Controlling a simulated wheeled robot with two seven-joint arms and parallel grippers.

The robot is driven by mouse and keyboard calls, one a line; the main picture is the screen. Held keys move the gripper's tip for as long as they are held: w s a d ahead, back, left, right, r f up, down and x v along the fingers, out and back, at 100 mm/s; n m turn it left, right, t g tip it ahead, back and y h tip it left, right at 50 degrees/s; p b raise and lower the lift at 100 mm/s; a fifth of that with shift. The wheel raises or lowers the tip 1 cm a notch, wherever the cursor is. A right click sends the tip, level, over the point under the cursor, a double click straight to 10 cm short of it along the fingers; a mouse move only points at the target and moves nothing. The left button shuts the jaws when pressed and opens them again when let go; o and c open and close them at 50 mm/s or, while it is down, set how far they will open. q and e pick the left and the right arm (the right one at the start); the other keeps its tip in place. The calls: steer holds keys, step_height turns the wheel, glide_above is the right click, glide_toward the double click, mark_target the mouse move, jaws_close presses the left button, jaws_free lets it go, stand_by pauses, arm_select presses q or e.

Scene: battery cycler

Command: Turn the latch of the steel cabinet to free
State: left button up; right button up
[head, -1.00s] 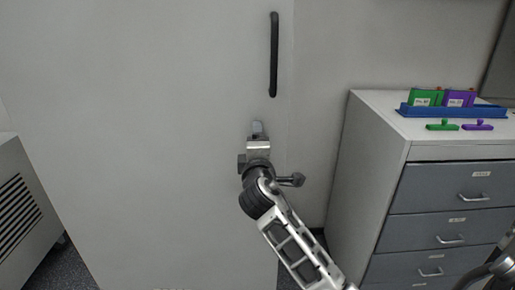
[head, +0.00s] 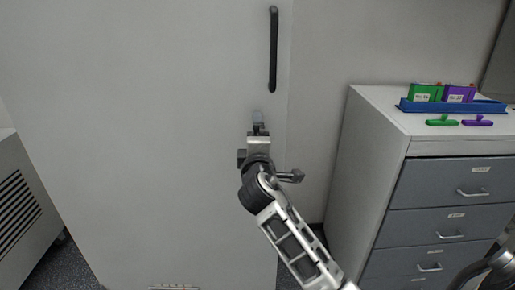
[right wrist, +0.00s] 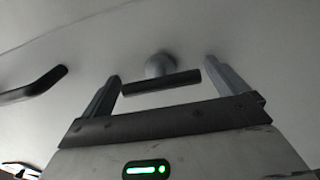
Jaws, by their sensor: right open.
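The steel cabinet (head: 170,130) has a pale grey door filling the left and middle of the head view. Its latch, a short dark bar (right wrist: 162,84) on a round grey boss (right wrist: 158,64), shows in the right wrist view. The bar lies nearly level, slightly tilted. My right gripper (right wrist: 164,72) is open, with one finger beyond each end of the bar; I cannot tell whether either touches it. In the head view my right gripper (head: 259,122) is against the door below the handle and hides most of the latch. My left gripper is not in view.
A black vertical door handle (head: 273,50) is above my gripper. A drawer cabinet (head: 375,150) stands at right, with a blue tray (head: 405,106), green and purple boxes, and green and purple T-shaped pieces (head: 441,122) on top. A vented grey unit (head: 25,210) is at lower left.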

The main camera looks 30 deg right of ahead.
arm_select(q)
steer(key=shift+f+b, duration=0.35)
steer(key=shift+b, duration=0.5)
arm_select(e)
steer(key=v, duration=1.5)
steer(key=shift+s, duration=0.4)
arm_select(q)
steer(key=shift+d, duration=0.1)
arm_select(e)
steer(key=shift+a, duration=0.15)
steer(key=a+f+y, duration=0.4)
steer(key=f+y, duration=0.1)
steer(key=f, duration=0.6)
steer(key=s+a+f+m+g+y, duration=0.2)
steer(key=s+a+f+m+y, duration=0.2)
steer(key=s+f, duration=0.2)
steer(key=s+a+f+m+g+y, duration=0.2)
steer(key=s+a+f+m+y, duration=0.1)
steer(key=s+f, duration=0.4)
step_height(320, 180, down, 4)
steer(key=shift+a+r+m+g+y, duration=0.3)
steer(key=shift+a+m+y, duration=0.15)
steer(key=shift+m, duration=0.65)
